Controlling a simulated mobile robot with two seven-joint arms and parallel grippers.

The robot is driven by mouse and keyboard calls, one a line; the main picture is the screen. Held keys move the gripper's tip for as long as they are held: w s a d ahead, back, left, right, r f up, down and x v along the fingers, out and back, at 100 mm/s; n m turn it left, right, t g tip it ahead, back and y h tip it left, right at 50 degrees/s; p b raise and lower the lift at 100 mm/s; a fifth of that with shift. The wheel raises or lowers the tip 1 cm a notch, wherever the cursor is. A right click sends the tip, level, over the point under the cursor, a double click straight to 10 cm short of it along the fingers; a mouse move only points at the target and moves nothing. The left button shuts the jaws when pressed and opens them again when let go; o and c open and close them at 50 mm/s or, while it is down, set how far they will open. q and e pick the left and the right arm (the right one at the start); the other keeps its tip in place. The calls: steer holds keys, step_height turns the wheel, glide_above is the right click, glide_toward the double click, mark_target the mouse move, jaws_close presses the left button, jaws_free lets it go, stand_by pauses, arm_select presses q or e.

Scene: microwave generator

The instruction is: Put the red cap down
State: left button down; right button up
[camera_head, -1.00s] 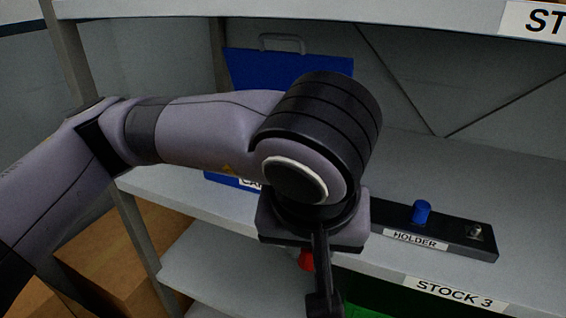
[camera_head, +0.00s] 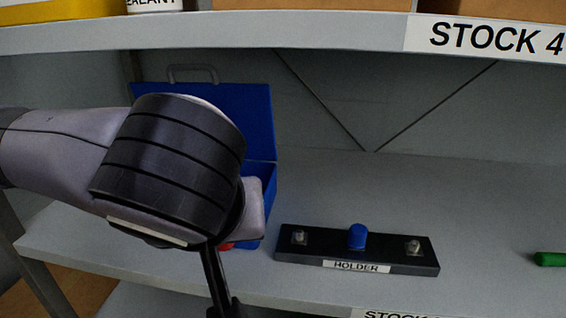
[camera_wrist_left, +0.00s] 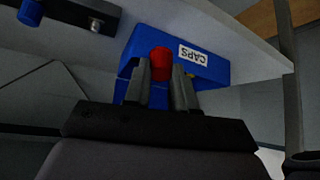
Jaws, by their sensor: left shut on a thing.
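My left gripper (camera_wrist_left: 161,72) is shut on the red cap (camera_wrist_left: 160,60), which sits between its two fingertips in the left wrist view. In the head view only a sliver of the red cap (camera_head: 226,246) shows below my wrist, and one dark finger of the gripper hangs in front of the shelf edge. The blue box (camera_wrist_left: 206,65) labelled CAPS is just beyond the cap in the wrist view. In the head view the blue box (camera_head: 262,135) stands open, lid raised, partly hidden behind my left wrist. Whether the cap touches it I cannot tell. My right gripper is out of view.
A black holder (camera_head: 310,252) lies on the shelf, with a blue cap (camera_head: 357,237) in the middle and bare metal posts at both ends. A green object (camera_head: 550,259) lies at far right. The STOCK 4 shelf (camera_head: 300,33) overhangs above.

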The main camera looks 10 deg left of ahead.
arm_select(q)
steer(key=w+a, duration=0.1)
steer(key=w, duration=0.3)
steer(key=w+a+f+p, duration=0.1)
steer(key=w, duration=0.3)
steer(key=w+a+f, duration=0.1)
steer(key=w, duration=0.3)
steer(key=shift+w+a, duration=0.1)
steer(key=shift+a, duration=0.2)
steer(key=shift+w+f, duration=0.2)
steer(key=shift+f, duration=0.35)
steer(key=shift+w+a+f+p, duration=0.1)
steer(key=shift+w+f+p, duration=0.1)
steer(key=shift+f, duration=0.4)
steer(key=shift+w+a+f+p, duration=0.1)
steer(key=shift+f+p, duration=0.05)
steer(key=shift+f, duration=0.45)
steer(key=shift+w+r+g+h+p, duration=0.15)
steer(key=shift+w+g+h+p, duration=0.25)
steer(key=shift+g+p, duration=0.6)
steer(key=shift+w+a+g+p, duration=0.1)
steer(key=shift+w+g+p, duration=0.25)
steer(key=shift+g+p, duration=0.3)
step_height(320, 180, down, 2)
